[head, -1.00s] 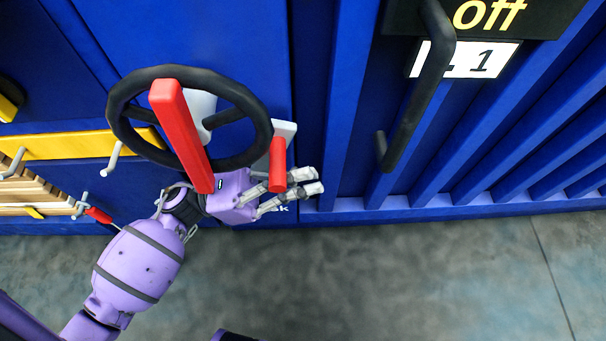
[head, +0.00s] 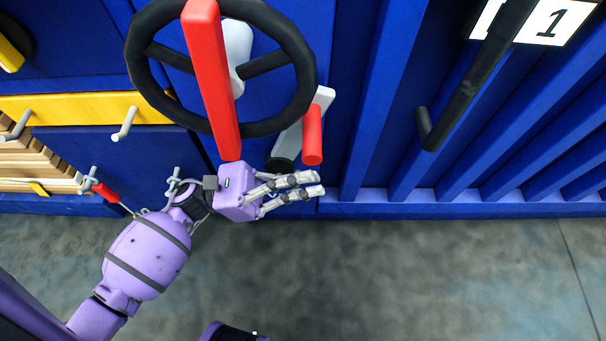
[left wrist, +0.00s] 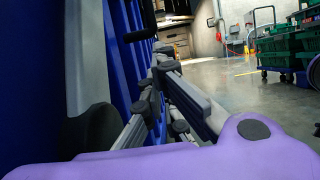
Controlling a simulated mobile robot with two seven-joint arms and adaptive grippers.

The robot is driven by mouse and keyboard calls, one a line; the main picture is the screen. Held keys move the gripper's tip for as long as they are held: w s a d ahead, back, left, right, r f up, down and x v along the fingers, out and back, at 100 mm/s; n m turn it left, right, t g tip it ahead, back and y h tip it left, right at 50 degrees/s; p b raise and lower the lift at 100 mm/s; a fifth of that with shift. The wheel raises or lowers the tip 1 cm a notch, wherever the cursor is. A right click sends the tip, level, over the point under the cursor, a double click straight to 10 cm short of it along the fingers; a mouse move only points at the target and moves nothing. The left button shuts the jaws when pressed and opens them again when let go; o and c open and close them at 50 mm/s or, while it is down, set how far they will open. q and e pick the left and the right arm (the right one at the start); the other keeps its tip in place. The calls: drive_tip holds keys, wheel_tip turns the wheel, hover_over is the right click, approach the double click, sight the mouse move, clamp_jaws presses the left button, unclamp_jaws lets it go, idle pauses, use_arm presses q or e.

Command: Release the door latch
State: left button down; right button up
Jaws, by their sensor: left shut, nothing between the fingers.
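A lever with a short red grip (head: 312,135) and a pale grey arm (head: 323,98) is on the blue door panel, right of a black handwheel (head: 306,75). A long red bar (head: 210,85) crosses the wheel. I cannot tell which part is the latch. My left gripper (head: 319,183) is just below the red grip, apart from it in the picture, pointing right. Its fingers are shut and empty. In the left wrist view the fingers (left wrist: 172,72) run along the blue wall beside a grey part (left wrist: 86,60). My right gripper is not in view.
A black pull handle (head: 468,95) stands out from the ribbed blue wall (head: 390,110) at right. A yellow rail (head: 75,107) with grey hooks is at left. Grey floor (head: 420,270) is clear below. The left wrist view shows a cart with green crates (left wrist: 285,42).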

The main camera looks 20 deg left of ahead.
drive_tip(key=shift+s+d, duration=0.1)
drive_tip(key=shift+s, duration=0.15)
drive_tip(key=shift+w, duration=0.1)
